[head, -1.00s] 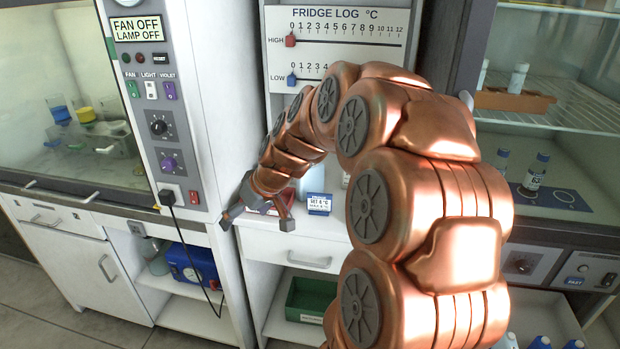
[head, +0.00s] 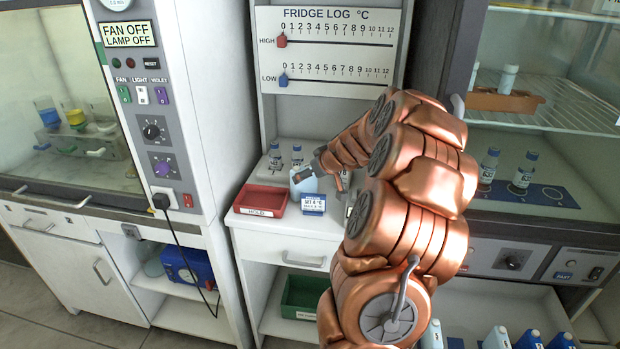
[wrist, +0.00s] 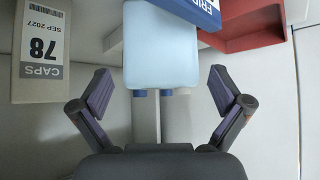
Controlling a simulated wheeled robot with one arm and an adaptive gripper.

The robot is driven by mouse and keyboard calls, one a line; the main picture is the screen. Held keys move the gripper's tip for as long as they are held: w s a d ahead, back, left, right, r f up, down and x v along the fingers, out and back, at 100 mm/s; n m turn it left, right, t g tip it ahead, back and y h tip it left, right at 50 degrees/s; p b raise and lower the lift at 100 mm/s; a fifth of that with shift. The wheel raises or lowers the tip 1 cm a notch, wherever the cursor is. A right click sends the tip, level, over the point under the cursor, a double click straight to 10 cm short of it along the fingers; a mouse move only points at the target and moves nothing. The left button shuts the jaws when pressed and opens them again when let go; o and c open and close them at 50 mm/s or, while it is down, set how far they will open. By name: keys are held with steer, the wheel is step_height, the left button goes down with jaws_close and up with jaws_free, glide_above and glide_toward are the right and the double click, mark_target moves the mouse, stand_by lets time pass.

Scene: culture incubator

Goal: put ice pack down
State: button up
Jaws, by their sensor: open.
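The ice pack (wrist: 160,45) is a pale blue block straight ahead of my gripper (wrist: 161,92) in the wrist view. My gripper's two dark fingers are spread apart, with a gap on each side of the pack, and hold nothing. In the head view the pale blue pack (head: 304,184) shows on the white counter beside my gripper (head: 322,176), partly hidden by it. A red HOLD tray (head: 262,200) sits to its left; the tray also shows at the upper right of the wrist view (wrist: 245,30).
A small blue-and-white sign (head: 313,204) stands in front of the pack. Small vials (head: 276,157) stand behind it. A box labelled CAPS 78 (wrist: 42,50) is at the wrist view's left. The fridge (head: 545,150) is open at right. A green bin (head: 304,296) sits below.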

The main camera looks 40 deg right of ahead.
mark_target(304, 181)
steer(key=shift+p+x, duration=1)
steer(key=shift+x, duration=1.7)
steer(key=shift+w+r, duration=0.15)
steer(key=shift+w, duration=0.05)
steer(key=c, duration=1.1)
